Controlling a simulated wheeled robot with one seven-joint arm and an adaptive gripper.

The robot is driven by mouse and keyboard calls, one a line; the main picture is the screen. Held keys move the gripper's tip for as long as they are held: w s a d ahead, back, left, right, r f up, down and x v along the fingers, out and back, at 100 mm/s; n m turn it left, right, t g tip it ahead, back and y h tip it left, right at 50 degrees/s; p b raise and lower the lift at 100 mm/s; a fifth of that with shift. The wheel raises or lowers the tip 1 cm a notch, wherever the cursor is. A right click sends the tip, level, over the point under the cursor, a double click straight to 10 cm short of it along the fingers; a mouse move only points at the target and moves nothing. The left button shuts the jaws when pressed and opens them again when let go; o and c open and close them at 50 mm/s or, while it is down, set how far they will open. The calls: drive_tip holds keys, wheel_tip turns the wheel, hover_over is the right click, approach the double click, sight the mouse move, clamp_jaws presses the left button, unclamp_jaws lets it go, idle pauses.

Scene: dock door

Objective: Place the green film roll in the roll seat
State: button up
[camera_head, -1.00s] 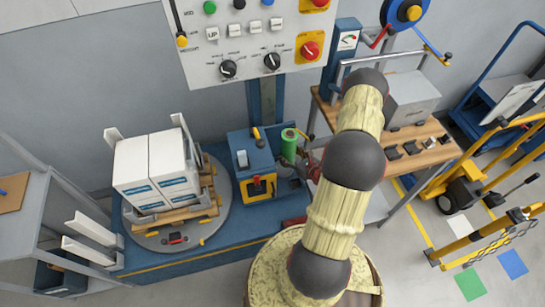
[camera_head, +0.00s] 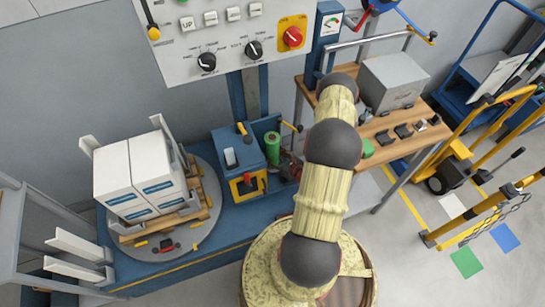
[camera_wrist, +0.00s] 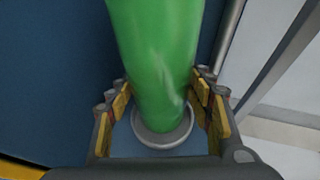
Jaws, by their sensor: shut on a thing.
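The green film roll (camera_head: 272,146) stands upright beside the blue box with the yellow front, in the head view. In the wrist view the roll (camera_wrist: 155,60) fills the middle. My gripper (camera_wrist: 163,108) is shut on the roll, with yellow-padded fingers on both sides of its lower part. The roll seat, a round grey cup (camera_wrist: 165,141), shows at the roll's lower end, its rim around it in the picture. I cannot tell whether the roll's bottom rests in the cup. In the head view my gripper is small and mostly hidden beside the roll.
The blue box (camera_head: 238,165) stands close left of the roll. White cartons (camera_head: 137,175) on a pallet sit on the round turntable (camera_head: 190,235). The control panel (camera_head: 215,35) hangs above. A wooden bench (camera_head: 395,148) stands to the right, with a green piece (camera_head: 367,149) on it.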

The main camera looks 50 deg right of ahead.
drive_tip(key=shift+f, duration=0.15)
drive_tip(key=o, duration=1.6)
drive_tip(key=shift+o, duration=0.4)
